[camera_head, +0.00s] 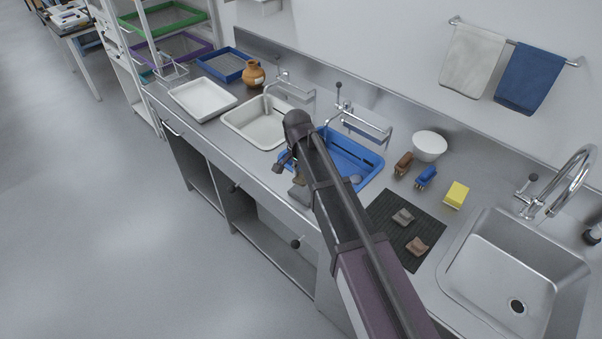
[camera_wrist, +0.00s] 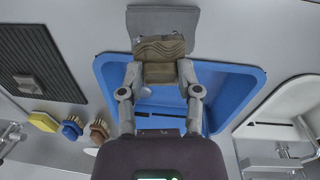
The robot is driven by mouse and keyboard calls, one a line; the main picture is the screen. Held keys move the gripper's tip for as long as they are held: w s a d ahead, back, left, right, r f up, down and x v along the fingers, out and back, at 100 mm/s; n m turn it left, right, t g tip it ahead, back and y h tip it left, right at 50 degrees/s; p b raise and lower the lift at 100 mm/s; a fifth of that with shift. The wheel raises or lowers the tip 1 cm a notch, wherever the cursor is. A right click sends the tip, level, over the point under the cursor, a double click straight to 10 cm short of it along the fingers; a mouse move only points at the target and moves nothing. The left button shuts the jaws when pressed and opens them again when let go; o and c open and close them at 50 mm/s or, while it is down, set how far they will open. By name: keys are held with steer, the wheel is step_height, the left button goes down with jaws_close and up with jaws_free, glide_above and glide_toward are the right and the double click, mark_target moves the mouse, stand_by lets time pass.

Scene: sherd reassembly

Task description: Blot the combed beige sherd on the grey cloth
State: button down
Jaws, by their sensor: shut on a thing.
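The combed beige sherd (camera_wrist: 160,48) is in the wrist view, brownish with wavy combed lines. My gripper (camera_wrist: 160,73) is shut on it, one finger at each side. The grey cloth (camera_wrist: 163,20) lies flat on the steel counter just beyond the blue basin (camera_wrist: 107,75). The sherd overlaps the cloth's near edge in this view; I cannot tell whether they touch. In the head view the cloth (camera_head: 299,194) shows partly at the counter's front edge.
Brushes (camera_head: 426,176), a yellow sponge (camera_head: 456,194) and a white bowl (camera_head: 429,146) stand behind. A white basin (camera_head: 250,124) is left of the blue one, a steel sink (camera_head: 470,262) right.

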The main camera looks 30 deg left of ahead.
steer(key=shift+f+b, duration=2.15)
steer(key=shift+f, duration=0.25)
steer(key=shift+f, duration=0.15)
stand_by(1.0)
steer(key=shift+r+p, duration=3.35)
steer(key=shift+r, duration=0.2)
